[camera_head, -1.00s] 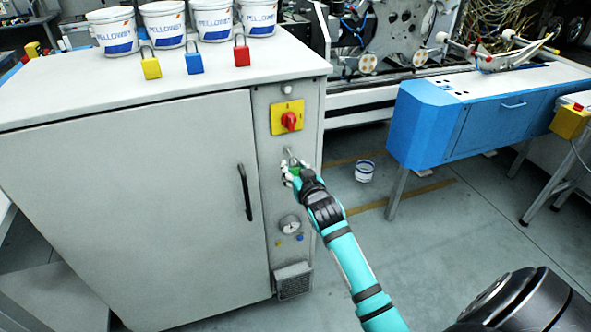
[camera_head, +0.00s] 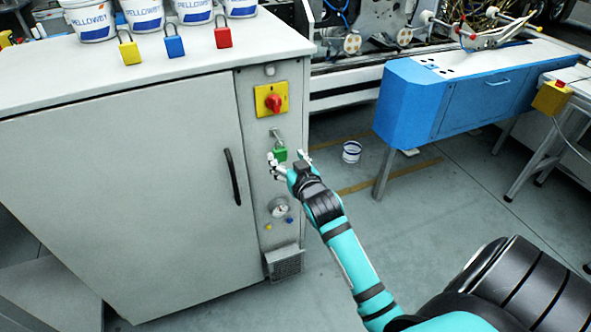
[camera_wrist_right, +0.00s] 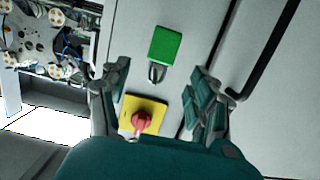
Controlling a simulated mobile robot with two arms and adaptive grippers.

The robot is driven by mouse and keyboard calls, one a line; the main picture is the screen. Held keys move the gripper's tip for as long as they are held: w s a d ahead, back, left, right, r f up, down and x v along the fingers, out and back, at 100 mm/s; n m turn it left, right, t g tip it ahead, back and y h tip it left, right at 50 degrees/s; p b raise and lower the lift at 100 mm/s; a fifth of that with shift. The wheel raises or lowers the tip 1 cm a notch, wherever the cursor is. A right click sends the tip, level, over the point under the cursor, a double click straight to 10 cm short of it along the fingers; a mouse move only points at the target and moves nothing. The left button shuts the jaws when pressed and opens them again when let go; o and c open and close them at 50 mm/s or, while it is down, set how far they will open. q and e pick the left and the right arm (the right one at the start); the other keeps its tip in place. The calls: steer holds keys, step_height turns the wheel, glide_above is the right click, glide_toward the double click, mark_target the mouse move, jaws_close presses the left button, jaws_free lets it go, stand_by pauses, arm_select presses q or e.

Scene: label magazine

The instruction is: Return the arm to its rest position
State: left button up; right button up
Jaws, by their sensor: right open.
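My right gripper (camera_head: 289,160) is open in front of the grey cabinet's narrow front panel. A green padlock (camera_head: 280,154) hangs at the panel below the red and yellow rotary switch (camera_head: 272,100). The gripper's fingers are spread on either side of the padlock in the head view. In the right wrist view the green padlock (camera_wrist_right: 165,45) shows beyond the two open fingers (camera_wrist_right: 158,85), with nothing between them. The rotary switch (camera_wrist_right: 143,115) shows there too. My left gripper is not in view.
The grey cabinet (camera_head: 120,160) has a black door handle (camera_head: 232,177). On its top stand yellow (camera_head: 129,50), blue (camera_head: 174,45) and red (camera_head: 223,36) padlocks and several white buckets. A blue machine table (camera_head: 410,105) stands right.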

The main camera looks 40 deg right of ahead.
steer(key=v, duration=0.7)
steer(key=s+a+f+n+g+y, duration=0.1)
steer(key=s+a+f+g, duration=0.15)
steer(key=f, duration=0.85)
steer(key=s+a+f+n+g+y, duration=0.1)
steer(key=s+a+f+g, duration=0.15)
steer(key=f, duration=0.95)
steer(key=s+a+f+n+g+y, duration=0.1)
steer(key=s+a+f, duration=0.2)
steer(key=f, duration=0.8)
steer(key=s+a+f+n+g+y, duration=0.1)
steer(key=s+a+f+g, duration=0.25)
steer(key=s+f, duration=1)
steer(key=s+f+g, duration=0.2)
steer(key=s+f, duration=0.2)
steer(key=s, duration=0.6)
steer(key=s+f+n+g, duration=0.1)
steer(key=s+f, duration=0.3)
steer(key=s, duration=0.7)
steer(key=shift+f+g+p, duration=0.3)
steer(key=shift+g+p, duration=0.1)
steer(key=shift+g, duration=0.35)
steer(key=shift+s+d, duration=0.15)
steer(key=shift+s, duration=0.05)
